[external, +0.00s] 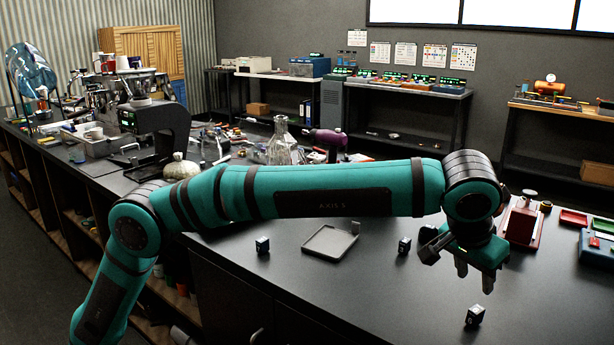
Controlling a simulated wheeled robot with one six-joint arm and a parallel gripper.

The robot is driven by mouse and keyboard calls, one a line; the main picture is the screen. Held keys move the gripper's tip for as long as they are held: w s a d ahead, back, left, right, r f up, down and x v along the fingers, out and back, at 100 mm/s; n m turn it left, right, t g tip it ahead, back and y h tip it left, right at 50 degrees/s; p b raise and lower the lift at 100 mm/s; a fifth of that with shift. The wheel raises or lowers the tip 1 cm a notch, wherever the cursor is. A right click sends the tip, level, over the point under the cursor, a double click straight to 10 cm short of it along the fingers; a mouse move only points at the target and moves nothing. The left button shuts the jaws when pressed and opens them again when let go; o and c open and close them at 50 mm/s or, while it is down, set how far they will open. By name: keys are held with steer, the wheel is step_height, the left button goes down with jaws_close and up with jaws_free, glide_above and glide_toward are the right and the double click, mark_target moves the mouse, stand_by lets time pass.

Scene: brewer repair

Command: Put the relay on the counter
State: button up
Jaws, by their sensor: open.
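Small dark blocks that look like relays sit on the black counter (350,290). One block (263,245) is left of a shallow grey tray (322,246), one (404,246) is right of the tray, and one (475,316) is near the front right. I cannot tell which of them is the task's relay. My gripper (474,277) points down above the right part of the counter, open, with nothing visible between its fingers. In the picture it is just above the front right block and apart from it.
A glass flask (284,145), a purple drill (327,138) and a coffee machine (150,125) stand farther back. The counter around the tray is mostly clear.

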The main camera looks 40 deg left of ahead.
steer(key=w+a+r+t+h, duration=0.1)
steer(key=w+a+r, duration=0.3)
steer(key=a, duration=0.7)
steer(key=w+a+r+n+t+h, duration=0.1)
steer(key=w+a+r, duration=0.3)
steer(key=a, duration=0.7)
steer(key=w+a+r+t, duration=0.1)
steer(key=w+a+r, duration=0.3)
steer(key=a, duration=0.7)
steer(key=s+a+r+n+t, duration=0.1)
steer(key=s+a+t, duration=0.1)
steer(key=a, duration=0.9)
steer(key=s+a+r+t, duration=0.1)
steer(key=s+a, duration=0.1)
steer(key=a, duration=0.9)
steer(key=s+a+f+n+t+y, duration=0.1)
steer(key=s+a+f+t+y, duration=0.1)
steer(key=s+a, duration=0.8)
steer(key=s+a+f+n+t+y, duration=0.1)
steer(key=s+a+f+t, duration=0.4)
steer(key=s+a, duration=0.5)
steer(key=a+f, duration=0.2)
steer(key=a, duration=0.3)
steer(key=shift+s+y, duration=0.35)
steer(key=shift+y, duration=0.05)
